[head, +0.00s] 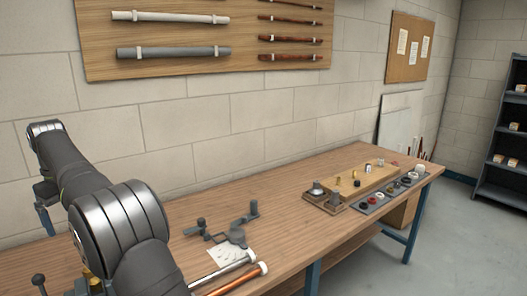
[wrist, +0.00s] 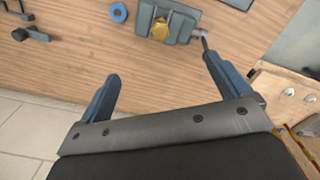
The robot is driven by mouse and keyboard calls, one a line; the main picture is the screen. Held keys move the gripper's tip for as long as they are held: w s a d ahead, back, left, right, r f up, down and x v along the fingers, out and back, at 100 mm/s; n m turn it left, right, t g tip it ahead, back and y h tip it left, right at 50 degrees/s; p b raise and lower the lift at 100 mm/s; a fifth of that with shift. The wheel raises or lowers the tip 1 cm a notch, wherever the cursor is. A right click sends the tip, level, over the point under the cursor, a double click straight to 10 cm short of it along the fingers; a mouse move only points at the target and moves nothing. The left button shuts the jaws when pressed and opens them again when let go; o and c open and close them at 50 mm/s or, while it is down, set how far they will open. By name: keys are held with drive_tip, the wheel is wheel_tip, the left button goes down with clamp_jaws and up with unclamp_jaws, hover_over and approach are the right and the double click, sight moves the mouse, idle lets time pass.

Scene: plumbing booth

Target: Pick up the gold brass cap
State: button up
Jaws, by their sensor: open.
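A gold, faceted piece that looks like the brass cap (wrist: 160,28) sits in a dark grey vise-like holder (wrist: 183,25) at the top of the wrist view. My gripper (wrist: 161,66) is open and empty, its two blue-grey fingers spread wide. The gold piece lies beyond the fingertips, between them from left to right, and apart from them.
A blue ring (wrist: 118,12) lies left of the holder, and a grey tool (wrist: 32,34) farther left. A wooden box edge (wrist: 290,92) is close at right. In the head view, pipes (head: 235,280) lie at the bench front; the middle of the workbench (head: 290,226) is clear.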

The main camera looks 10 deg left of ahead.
drive_tip(key=shift+o, duration=0.7)
